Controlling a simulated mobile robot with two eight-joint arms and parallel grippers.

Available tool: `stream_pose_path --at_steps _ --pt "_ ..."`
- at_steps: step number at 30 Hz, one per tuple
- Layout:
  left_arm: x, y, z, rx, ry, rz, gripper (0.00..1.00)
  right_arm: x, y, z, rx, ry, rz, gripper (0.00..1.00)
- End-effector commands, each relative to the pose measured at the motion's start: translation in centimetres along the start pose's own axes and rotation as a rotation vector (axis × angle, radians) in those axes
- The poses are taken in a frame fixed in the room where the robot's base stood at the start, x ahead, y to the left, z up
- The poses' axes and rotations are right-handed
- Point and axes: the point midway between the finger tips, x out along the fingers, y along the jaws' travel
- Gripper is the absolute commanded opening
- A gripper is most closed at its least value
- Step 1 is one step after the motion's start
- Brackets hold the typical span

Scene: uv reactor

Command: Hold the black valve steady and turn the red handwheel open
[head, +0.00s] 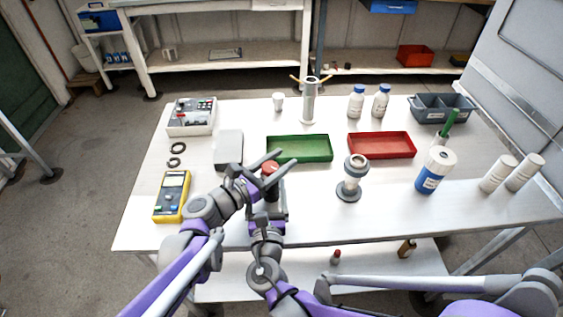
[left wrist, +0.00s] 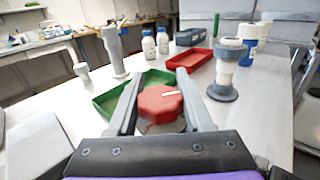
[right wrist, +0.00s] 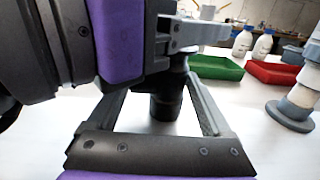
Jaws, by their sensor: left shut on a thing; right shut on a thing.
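The red handwheel (head: 269,169) sits on top of the black valve near the front middle of the white table. In the left wrist view the handwheel (left wrist: 160,104) is faceted, with a small white mark on it. My left gripper (head: 262,163) is shut on the handwheel, one finger on each side. The black valve (head: 272,194) stands upright below it, partly hidden by my grippers. My right gripper (head: 268,208) is low at the valve and shut on its body. In the right wrist view the dark valve body (right wrist: 166,104) shows between the fingers, its upper part hidden by my left arm.
A green tray (head: 300,149) and a red tray (head: 382,146) lie behind. A grey-and-white flanged fitting (head: 351,178) stands to the right, with a blue-labelled bottle (head: 434,170) beyond. A yellow meter (head: 172,196) and grey box (head: 229,149) are left. Table between valve and fitting is clear.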

Motion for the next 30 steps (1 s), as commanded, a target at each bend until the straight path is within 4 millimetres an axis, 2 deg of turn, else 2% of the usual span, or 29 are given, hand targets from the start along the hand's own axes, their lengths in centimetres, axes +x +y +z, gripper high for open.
stream_pose_path --at_steps 12,30 --pt "0.01 0.68 0.18 -0.002 -0.005 0.231 0.0 -0.08 0.09 -0.06 0.002 0.002 0.003 0.09" --pt "-0.1 0.9 0.03 -0.002 0.001 0.279 0.0 -0.07 0.06 -0.06 0.002 0.002 0.003 0.09"
